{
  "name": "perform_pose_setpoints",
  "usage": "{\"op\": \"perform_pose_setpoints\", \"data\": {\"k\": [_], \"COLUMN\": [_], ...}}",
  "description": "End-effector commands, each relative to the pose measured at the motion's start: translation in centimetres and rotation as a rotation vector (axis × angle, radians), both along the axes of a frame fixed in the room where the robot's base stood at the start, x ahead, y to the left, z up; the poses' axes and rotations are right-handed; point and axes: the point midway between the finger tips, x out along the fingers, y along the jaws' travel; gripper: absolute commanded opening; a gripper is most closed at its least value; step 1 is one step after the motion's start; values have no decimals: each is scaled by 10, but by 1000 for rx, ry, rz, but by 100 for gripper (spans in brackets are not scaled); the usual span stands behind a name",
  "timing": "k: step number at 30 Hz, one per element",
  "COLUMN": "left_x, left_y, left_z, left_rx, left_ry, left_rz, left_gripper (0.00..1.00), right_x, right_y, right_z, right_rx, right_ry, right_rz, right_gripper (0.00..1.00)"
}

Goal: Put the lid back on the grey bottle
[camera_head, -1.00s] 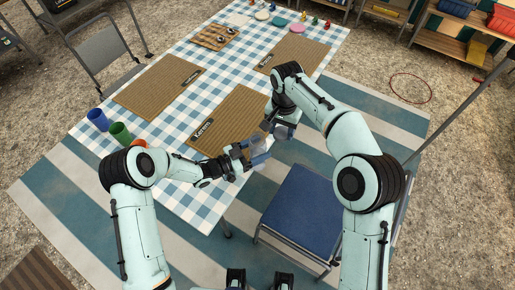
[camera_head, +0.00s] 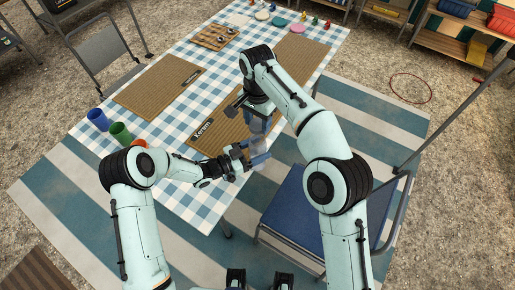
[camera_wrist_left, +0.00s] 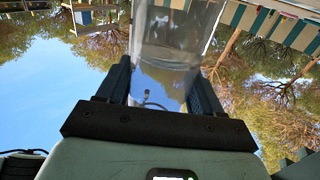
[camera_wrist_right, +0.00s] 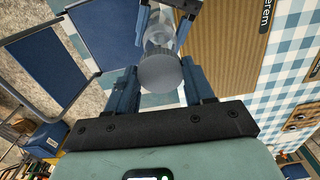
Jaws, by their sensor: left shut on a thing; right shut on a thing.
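The grey bottle (camera_head: 258,147) is see-through, and my left gripper (camera_head: 256,160) is shut on it, off the table's near right edge. In the left wrist view the clear bottle (camera_wrist_left: 172,45) stands between the fingers. My right gripper (camera_head: 258,120) is just above the bottle in the head view. In the right wrist view it is shut on the round grey lid (camera_wrist_right: 160,73). The bottle (camera_wrist_right: 160,28) shows just past the lid there, roughly in line with it. I cannot tell whether lid and bottle touch. The lid is hardly discernible in the head view.
The checked table (camera_head: 160,165) carries brown placemats (camera_head: 158,85), blue and green cups (camera_head: 120,132), and a board (camera_head: 215,37). A blue chair (camera_head: 290,215) stands close on the right, below my right arm. Shelves (camera_head: 470,45) stand at the back right.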

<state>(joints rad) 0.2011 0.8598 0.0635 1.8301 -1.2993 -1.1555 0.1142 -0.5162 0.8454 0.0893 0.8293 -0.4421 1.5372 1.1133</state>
Motion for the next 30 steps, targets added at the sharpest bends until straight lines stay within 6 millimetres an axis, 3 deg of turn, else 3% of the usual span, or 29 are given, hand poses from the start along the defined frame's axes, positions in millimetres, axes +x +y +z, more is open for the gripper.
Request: {"op": "perform_pose_setpoints", "data": {"k": [10, 30], "left_x": [0, 0], "left_y": [0, 0], "left_z": [1, 1], "left_rx": [-1, -1], "left_ry": [-2, -2], "left_rz": [0, 0], "left_gripper": [11, 11], "right_x": [0, -1], "right_y": [-1, 0], "right_z": [-26, -27], "right_rx": [1, -1], "right_ry": [1, -1], "right_rz": [-1, 0], "right_gripper": [25, 25]}}
